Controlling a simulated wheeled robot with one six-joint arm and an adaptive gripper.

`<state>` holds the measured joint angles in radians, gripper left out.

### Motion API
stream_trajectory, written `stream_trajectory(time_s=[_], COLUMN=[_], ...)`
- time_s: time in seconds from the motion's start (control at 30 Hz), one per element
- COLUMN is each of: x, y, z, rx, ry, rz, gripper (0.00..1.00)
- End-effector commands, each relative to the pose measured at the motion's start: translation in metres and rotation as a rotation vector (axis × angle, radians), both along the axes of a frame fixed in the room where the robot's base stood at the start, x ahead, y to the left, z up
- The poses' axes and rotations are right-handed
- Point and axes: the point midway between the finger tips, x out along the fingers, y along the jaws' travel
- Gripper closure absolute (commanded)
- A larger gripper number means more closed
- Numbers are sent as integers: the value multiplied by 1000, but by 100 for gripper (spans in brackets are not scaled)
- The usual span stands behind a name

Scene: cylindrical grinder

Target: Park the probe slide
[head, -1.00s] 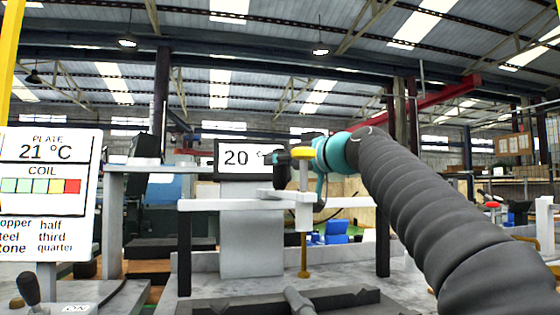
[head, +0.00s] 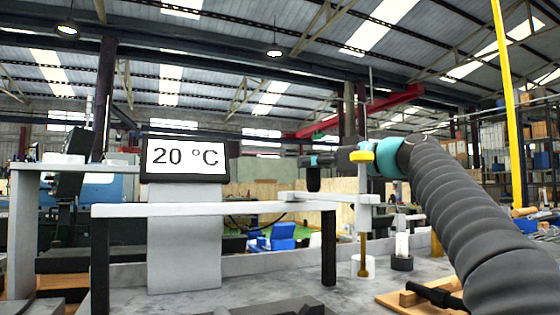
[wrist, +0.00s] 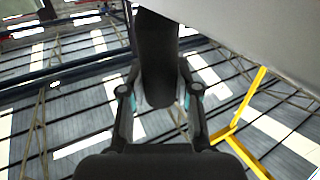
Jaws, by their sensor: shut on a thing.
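The probe slide (head: 364,216) is a pale grey carriage at the right end of a long pale rail (head: 200,209). A yellow knob (head: 362,155) tops it, and a thin brass probe (head: 363,245) hangs down from it. The probe's foot appears low, in front of a white cup; whether they touch I cannot tell. My gripper (head: 318,161) is behind and left of the knob, above the rail. In the wrist view its fingers are closed around a dark upright handle (wrist: 157,60). The handle's join to the slide is hidden.
A display reading 20 °C (head: 186,158) stands behind the rail. Dark posts (head: 329,248) hold the rail up. A white cup (head: 355,266) and a dark ring with a pale cylinder (head: 402,262) stand close to the probe. A wooden board (head: 405,299) lies at the lower right.

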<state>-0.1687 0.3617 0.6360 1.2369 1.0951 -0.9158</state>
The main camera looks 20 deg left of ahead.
Motion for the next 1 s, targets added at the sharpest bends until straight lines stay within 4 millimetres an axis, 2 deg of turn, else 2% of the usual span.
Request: stream_trajectory(time_s=[0.1,0.33,0.87,0.9,1.0], x=[16,33,40,41,41], y=[-17,-34,-44,-44,-44], z=[1,0,-1,-1,-1], rx=[-5,-5,-2,-2,-2], ry=[2,1,1,1,1], rz=[6,16,11,10,10], gripper=[100,100,100,64,42])
